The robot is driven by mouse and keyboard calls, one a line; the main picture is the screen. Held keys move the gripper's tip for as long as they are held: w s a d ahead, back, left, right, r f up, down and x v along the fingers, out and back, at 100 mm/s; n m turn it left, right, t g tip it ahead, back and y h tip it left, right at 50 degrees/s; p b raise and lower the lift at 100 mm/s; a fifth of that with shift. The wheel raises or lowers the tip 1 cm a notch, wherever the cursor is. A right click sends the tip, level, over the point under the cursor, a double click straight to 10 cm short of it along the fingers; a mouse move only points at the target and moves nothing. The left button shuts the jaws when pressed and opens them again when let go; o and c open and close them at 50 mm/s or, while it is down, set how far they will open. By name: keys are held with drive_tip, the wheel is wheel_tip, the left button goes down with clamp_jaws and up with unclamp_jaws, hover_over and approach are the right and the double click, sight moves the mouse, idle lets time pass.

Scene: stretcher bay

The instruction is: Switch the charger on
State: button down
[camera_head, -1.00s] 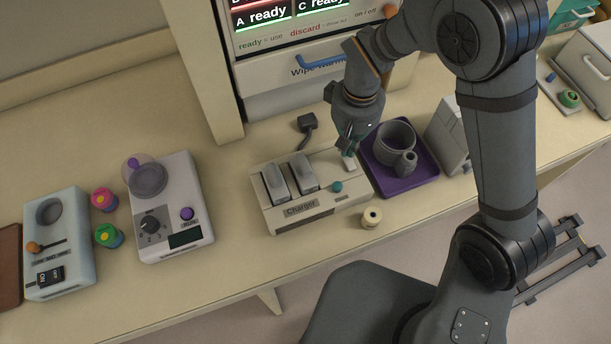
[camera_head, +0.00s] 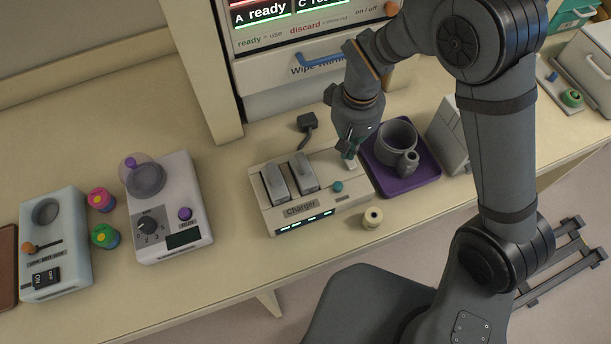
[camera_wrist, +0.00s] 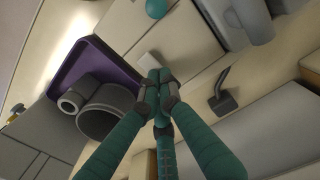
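The charger (camera_head: 318,208) is a cream box on the counter with two grey battery-like units in its slots. Green lights (camera_head: 305,220) glow in its front strip. A teal button (camera_head: 338,186) sits on its top; it also shows in the wrist view (camera_wrist: 156,8). A pale switch (camera_head: 351,164) stands at the charger's right end, and in the wrist view it is a light block (camera_wrist: 149,62) close to my fingertips. My gripper (camera_head: 350,148) is just above that switch, its teal fingers together (camera_wrist: 160,80) with nothing seen between them. I cannot tell whether they touch the switch.
A purple tray (camera_head: 424,174) with a grey mug stands just right of the charger. A small cream spool (camera_head: 372,217) is in front. A black plug (camera_head: 307,123) lies behind. A scale-like device (camera_head: 186,226) stands left, with free counter between.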

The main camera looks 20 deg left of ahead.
drive_tip(key=shift+r, duration=0.1)
drive_tip(key=shift+r+p, duration=2.7)
drive_tip(key=shift+r, duration=0.7)
drive_tip(key=shift+f, duration=0.1)
